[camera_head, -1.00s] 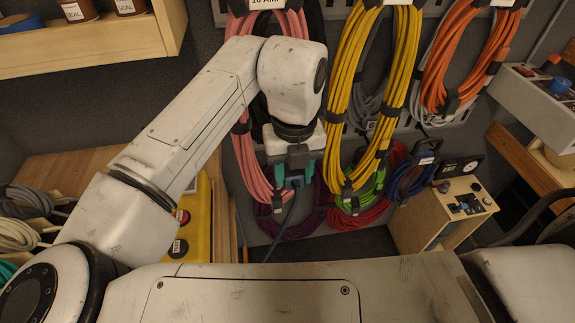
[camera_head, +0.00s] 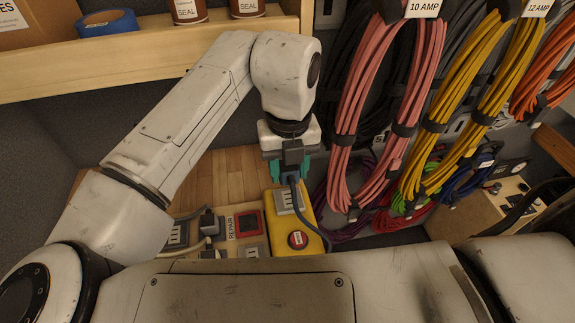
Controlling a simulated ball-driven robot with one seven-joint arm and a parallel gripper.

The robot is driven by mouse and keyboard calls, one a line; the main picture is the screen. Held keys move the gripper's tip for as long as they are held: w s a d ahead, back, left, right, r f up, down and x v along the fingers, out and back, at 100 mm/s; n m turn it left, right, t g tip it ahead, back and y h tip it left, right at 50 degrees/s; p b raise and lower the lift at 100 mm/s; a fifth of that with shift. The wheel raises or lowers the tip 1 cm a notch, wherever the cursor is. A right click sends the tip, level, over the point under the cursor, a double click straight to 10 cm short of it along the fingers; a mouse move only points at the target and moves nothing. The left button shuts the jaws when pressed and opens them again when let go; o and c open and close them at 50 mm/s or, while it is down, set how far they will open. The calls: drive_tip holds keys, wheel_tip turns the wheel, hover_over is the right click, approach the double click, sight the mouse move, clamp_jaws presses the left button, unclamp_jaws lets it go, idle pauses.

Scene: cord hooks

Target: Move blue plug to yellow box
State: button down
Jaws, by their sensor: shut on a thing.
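My gripper (camera_head: 289,172), with teal fingers, points downward near the middle of the view. It is shut on the dark blue plug (camera_head: 292,178), most of which the fingers hide. A dark blue cord (camera_head: 308,217) hangs from the plug and curves down to the right, in front of the yellow box. The yellow box (camera_head: 276,228) stands below the gripper on the wooden bench. It has a grey socket plate (camera_head: 290,202) and a red round button (camera_head: 298,240) on top. The plug appears above the back part of the box; I cannot tell the height gap.
A wooden bench (camera_head: 228,175) holds a red-framed square fitting (camera_head: 248,223) and grey socket plates left of the box. A wooden shelf (camera_head: 150,53) with cans runs above. Pink cord coils (camera_head: 350,110) and yellow coils (camera_head: 450,95) hang close on the right.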

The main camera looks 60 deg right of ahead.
sight(289, 199)
drive_tip(key=shift+f, duration=0.15)
drive_tip(key=shift+f+b, duration=2.2)
drive_tip(key=shift+f, duration=0.55)
drive_tip(key=shift+f+b, duration=0.45)
drive_tip(key=shift+f, duration=0.15)
idle(0.3)
drive_tip(key=shift+c, duration=2.4)
unclamp_jaws()
drive_tip(key=shift+r+b, duration=0.35)
drive_tip(key=shift+r, duration=3.4)
drive_tip(key=shift+s, duration=0.1)
